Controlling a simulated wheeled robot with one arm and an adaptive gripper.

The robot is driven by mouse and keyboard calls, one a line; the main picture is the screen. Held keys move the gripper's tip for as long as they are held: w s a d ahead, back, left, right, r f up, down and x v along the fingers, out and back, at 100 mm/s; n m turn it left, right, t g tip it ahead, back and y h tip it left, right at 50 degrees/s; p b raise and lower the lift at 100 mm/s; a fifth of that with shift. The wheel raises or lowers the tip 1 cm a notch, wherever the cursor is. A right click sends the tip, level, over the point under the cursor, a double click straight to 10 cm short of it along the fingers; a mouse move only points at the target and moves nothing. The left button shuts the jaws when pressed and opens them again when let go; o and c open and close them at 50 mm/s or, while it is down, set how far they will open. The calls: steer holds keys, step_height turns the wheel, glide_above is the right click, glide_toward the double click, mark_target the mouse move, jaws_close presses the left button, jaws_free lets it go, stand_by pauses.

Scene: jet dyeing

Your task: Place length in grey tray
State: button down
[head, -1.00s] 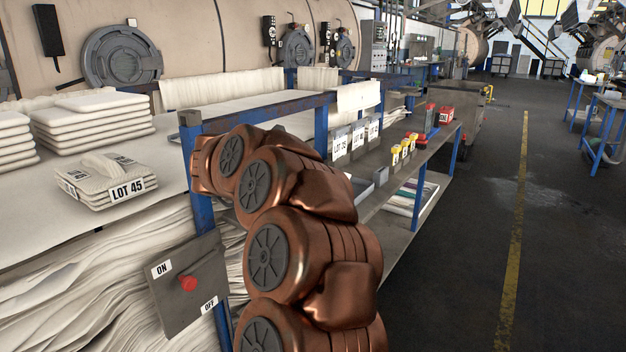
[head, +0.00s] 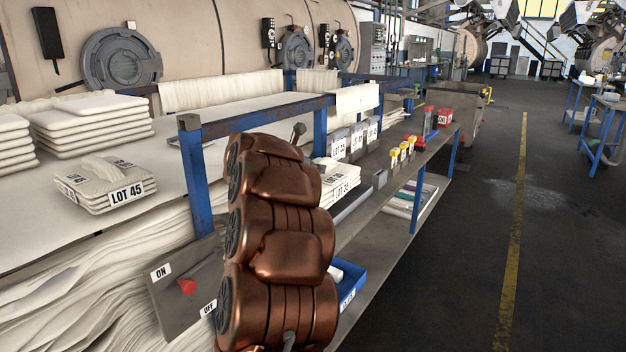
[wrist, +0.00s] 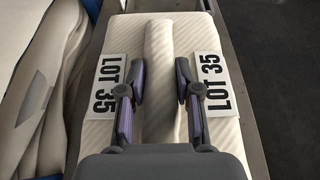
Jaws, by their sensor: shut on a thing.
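The length is a cream folded cloth (wrist: 160,140) with LOT 35 labels on both sides and a raised roll along its middle. In the wrist view my gripper (wrist: 160,85) has one finger on each side of this roll and is shut on it. A LOT 35 folded cloth (head: 340,182) also shows in the head view, just right of my copper arm, over the bench. My gripper is hidden behind the arm there. A grey tray-like edge (head: 352,207) shows beside the cloth, partly hidden. I cannot tell whether the cloth touches it.
A LOT 45 cloth (head: 105,185) and white stacks (head: 92,118) lie on the left table. A blue-framed rail (head: 255,115) stands near my arm. A control plate (head: 185,290) is below. A blue tray (head: 350,285) is on the lower shelf. The right aisle is clear.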

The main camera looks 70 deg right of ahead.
steer(key=shift+f+b, duration=0.35)
steer(key=shift+f, duration=1.4)
steer(key=shift+f, duration=0.2)
steer(key=c, duration=0.8)
jaws_free()
steer(key=shift+r, duration=0.1)
steer(key=shift+r, duration=0.15)
steer(key=shift+w+a+r, duration=0.1)
steer(key=shift+w+a, duration=0.05)
steer(key=shift+a, duration=0.25)
steer(key=v, duration=1.1)
steer(key=shift+a+r, duration=0.1)
